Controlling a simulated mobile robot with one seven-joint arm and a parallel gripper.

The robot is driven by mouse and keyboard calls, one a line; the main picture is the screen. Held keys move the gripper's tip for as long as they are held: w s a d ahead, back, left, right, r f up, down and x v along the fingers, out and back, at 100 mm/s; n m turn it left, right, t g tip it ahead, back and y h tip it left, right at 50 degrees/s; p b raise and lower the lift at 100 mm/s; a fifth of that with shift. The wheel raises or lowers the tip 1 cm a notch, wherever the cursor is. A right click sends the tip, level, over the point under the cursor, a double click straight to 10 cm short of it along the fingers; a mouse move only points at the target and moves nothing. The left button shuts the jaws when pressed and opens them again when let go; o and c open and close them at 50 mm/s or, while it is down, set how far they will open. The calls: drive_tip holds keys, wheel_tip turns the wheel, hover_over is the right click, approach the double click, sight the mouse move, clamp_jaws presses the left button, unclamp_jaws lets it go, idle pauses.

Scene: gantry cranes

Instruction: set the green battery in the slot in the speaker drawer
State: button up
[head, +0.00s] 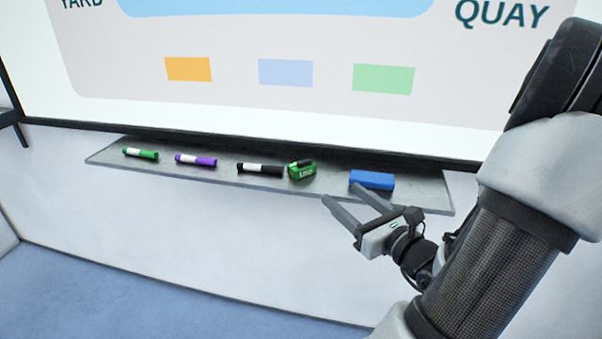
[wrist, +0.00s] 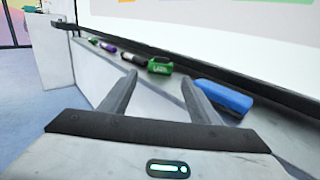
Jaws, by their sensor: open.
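The green battery (head: 302,170) lies on the grey ledge under the board, between the black marker and the blue eraser. It also shows in the wrist view (wrist: 160,66), ahead of and between my fingers. My gripper (head: 341,192) is open and empty, in front of the ledge's right part, a little to the right of the battery and apart from it. In the wrist view my gripper (wrist: 158,82) has its two fingers spread toward the ledge. The speaker drawer and its slot are not in view.
The ledge (head: 222,177) also holds a green marker (head: 140,153), a purple marker (head: 196,160), a black marker (head: 260,170) and a blue eraser (head: 371,180). The eraser lies close by my right finger in the wrist view. A whiteboard (head: 250,115) rises behind the ledge. The floor below is clear.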

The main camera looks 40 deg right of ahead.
drive_tip(key=b, duration=0.2)
approach(305, 162)
drive_tip(key=shift+w+a, duration=0.15)
drive_tip(key=shift+w, duration=1)
drive_tip(key=w+b, duration=0.1)
drive_tip(key=w, duration=0.1)
drive_tip(key=w+d, duration=0.1)
drive_tip(key=w, duration=0.2)
drive_tip(key=shift+w+b, duration=0.1)
drive_tip(key=shift+b, duration=0.25)
drive_tip(key=c, duration=1.4)
wheel_tip(305, 162, up, 10)
drive_tip(key=p, duration=0.4)
